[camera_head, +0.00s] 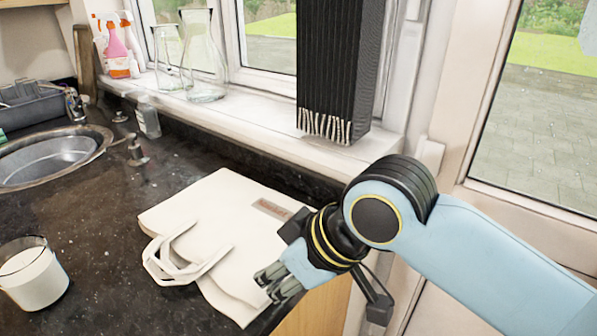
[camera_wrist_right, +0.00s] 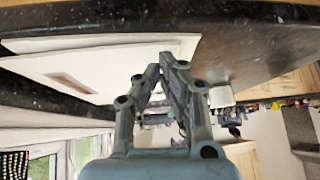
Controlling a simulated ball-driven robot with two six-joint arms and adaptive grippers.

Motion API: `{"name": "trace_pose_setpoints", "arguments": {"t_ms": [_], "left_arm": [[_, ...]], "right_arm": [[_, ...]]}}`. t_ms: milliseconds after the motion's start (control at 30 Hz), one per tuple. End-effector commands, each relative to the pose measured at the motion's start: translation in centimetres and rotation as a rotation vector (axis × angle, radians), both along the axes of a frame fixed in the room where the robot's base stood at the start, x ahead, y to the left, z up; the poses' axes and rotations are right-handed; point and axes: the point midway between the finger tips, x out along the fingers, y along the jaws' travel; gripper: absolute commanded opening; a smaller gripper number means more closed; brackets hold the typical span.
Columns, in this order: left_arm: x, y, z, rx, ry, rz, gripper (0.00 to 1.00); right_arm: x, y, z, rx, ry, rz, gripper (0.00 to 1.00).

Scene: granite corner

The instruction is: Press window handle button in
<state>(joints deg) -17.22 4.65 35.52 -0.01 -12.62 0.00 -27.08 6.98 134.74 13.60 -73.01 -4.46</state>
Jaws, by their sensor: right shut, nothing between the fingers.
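My right gripper (camera_head: 270,284) is low in front of the white bag's right part in the head view, with its fingers pointing down and left. It is shut and empty. In the right wrist view its fingertips (camera_wrist_right: 160,66) come together near the picture's middle. The gripper is well apart from the window. My left gripper is not in view.
A white bag (camera_head: 222,210) lies flat on the dark granite counter (camera_head: 110,220). A glass of white liquid (camera_head: 34,278) stands at the left front, near the sink (camera_head: 50,158). Glass flasks (camera_head: 203,65) and a spray bottle (camera_head: 117,48) stand on the sill.

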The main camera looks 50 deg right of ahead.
Motion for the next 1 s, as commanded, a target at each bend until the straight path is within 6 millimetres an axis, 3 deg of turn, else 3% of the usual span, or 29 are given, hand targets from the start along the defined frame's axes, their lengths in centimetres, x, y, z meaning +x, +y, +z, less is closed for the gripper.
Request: {"name": "trace_pose_setpoints", "arguments": {"t_ms": [167, 300, 367, 467, 600, 700, 800, 900, 1000], "left_arm": [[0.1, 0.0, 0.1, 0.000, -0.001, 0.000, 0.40], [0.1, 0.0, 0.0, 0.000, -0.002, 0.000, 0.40], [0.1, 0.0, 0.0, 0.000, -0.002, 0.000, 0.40], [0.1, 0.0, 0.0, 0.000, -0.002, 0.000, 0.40], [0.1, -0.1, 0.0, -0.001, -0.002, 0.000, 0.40], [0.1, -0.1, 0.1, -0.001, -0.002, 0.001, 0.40], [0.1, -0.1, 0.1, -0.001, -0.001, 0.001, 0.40], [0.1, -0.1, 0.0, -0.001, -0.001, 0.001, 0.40], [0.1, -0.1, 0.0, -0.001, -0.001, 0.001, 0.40]], "right_arm": [[8.8, 4.2, 6.4, 0.255, -0.358, 0.065, 0.00], [15.5, 4.7, 13.6, 0.491, -0.682, 0.007, 0.00], [18.0, 3.6, 16.9, 0.588, -0.816, -0.055, 0.00], [21.6, -0.1, 21.8, 0.740, -1.023, -0.219, 0.00], [25.6, -8.2, 25.7, 0.916, -1.241, -0.574, 0.00], [27.7, -14.8, 25.4, 1.000, -1.311, -0.923, 0.00], [29.0, -20.5, 22.4, 1.030, -1.267, -1.332, 0.00], [29.4, -23.3, 17.8, 0.996, -1.108, -1.700, 0.00], [29.1, -23.5, 14.1, 0.933, -0.911, -1.957, 0.00]]}}
